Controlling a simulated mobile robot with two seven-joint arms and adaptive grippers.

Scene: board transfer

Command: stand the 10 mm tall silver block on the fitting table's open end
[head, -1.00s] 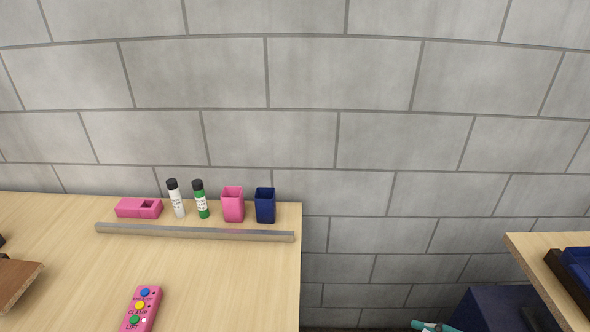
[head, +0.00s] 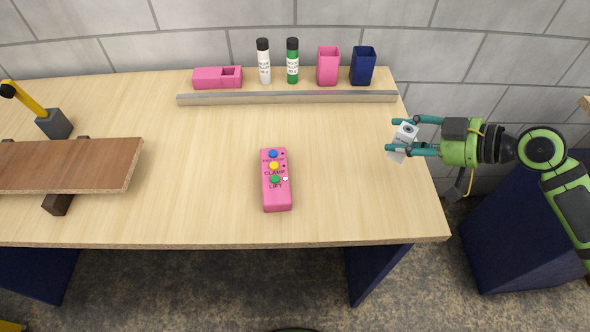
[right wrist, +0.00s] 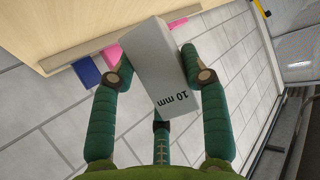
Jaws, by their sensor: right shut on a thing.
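The silver block (head: 406,132) is a pale box, and "10 mm" reads on its face in the right wrist view (right wrist: 160,65). My right gripper (head: 392,134) is shut on it, with teal fingers on either side. It holds the block over the right end of the light wood table (head: 345,200); the height above the top is hard to tell. In the right wrist view the table edge lies beyond the block at upper left. My left gripper is not in view.
A brown board (head: 70,165) lies on dark supports at the table's left. A pink button remote (head: 276,180) lies mid-table. A long bar (head: 290,98) runs along the back, before two bottles, a pink box and two cups. The table's right front area is clear.

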